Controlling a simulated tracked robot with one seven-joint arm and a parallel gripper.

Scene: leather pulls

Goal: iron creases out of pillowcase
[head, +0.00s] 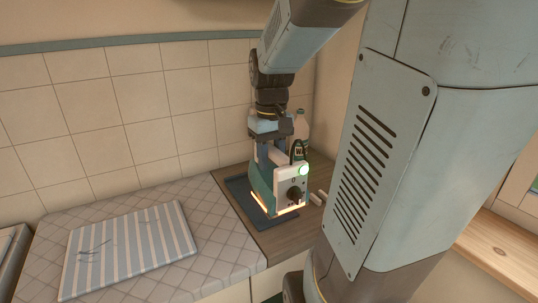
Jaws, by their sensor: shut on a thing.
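The pillowcase (130,247), striped blue and white, lies flat on a quilted grey ironing surface (215,238) at the left. Dark crease marks show near its upper left, with fainter ones near its lower right. The iron (261,188) is a teal and white block with a dark knob, a lit green lamp and an orange glow along its base. It is upright over a dark mat (239,193); I cannot tell whether it touches the mat. My gripper (268,152) points down and is shut on the iron's top. The grip itself is partly hidden.
A pale bottle (301,124) stands behind the iron near the wall corner. Small white pieces (318,198) lie right of the iron on the brown counter (272,239). A tiled wall (130,100) bounds the back. The quilted surface around the pillowcase is clear.

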